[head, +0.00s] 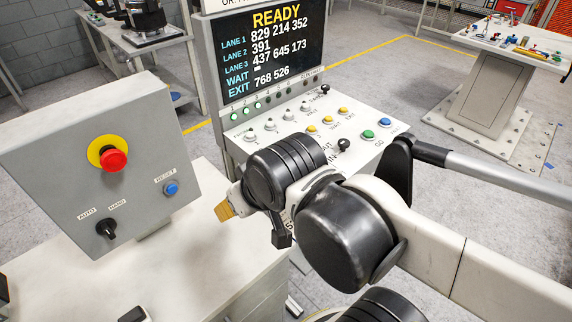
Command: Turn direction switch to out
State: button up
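The direction switch (343,145) is a small black knob on the sloped white console (385,158). The printing beside it reads IN, with part of OUT; my arm covers some of it. The knob's exact pointing is too small to tell. My wrist hangs in front of the console, to the left of the switch in the picture. My gripper (226,207) is mostly hidden by the wrist; an orange-tan part shows at its left end. I cannot see whether it is open or shut, and no held object shows.
Green (368,134) and blue (384,122) buttons sit right of the switch, with yellow buttons (327,120) and grey knobs behind. A READY screen (265,55) stands above. A grey box with a red stop button (113,159) stands at left.

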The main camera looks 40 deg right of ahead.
aim_at(344, 143)
jog(key=l+z, duration=0.1)
jog(key=z, duration=0.35)
jog(key=i+z, duration=0.15)
jog(key=z, duration=0.3)
jog(key=l+z, duration=0.15)
jog(key=z, duration=0.3)
jog(key=i+l+z, duration=0.25)
jog(key=k+l, duration=0.1)
